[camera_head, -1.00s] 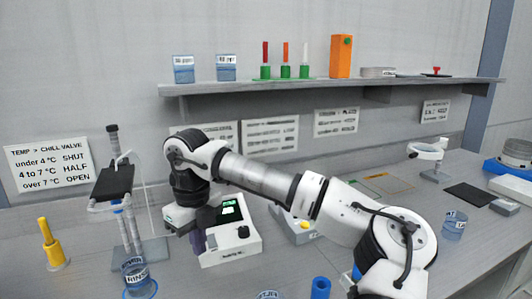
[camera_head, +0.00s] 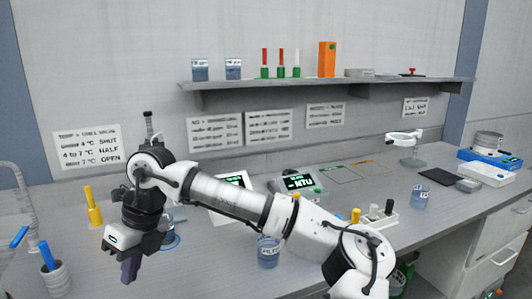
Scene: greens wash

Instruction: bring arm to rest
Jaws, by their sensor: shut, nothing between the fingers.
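My arm stretches across the bench from the lower right to the left in the head view. My gripper (camera_head: 130,272) hangs from its end with the fingers pointing down, shut and empty, at the left front of the bench (camera_head: 205,272). It looks apart from the things around it, though its height above the bench is hard to judge. My wrist partly hides a labelled beaker (camera_head: 170,237) and the stand behind it.
A yellow post (camera_head: 93,210) and a ribbed holder with a blue item (camera_head: 53,275) stand left of my gripper. The shelf (camera_head: 340,82) runs above.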

